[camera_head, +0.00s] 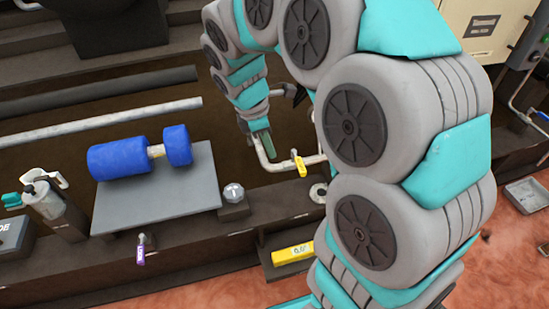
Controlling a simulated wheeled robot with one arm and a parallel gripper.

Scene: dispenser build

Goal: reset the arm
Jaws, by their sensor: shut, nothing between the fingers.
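My grey and teal arm rises from the bottom right, arches over the top of the view and comes down in the middle. My gripper (261,147) is at its lower end, pointing down over the dark recess behind the bench edge. It is shut, with nothing seen in it. It is close to a bent metal pipe (264,162) with a yellow valve handle (299,163). I cannot tell whether it touches the pipe. My arm hides part of the area to the right.
A blue roller-shaped part (120,158) lies on a grey plate (158,205) at left. A metal cylinder (45,200) stands at far left. A metal tray (527,192) lies at right.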

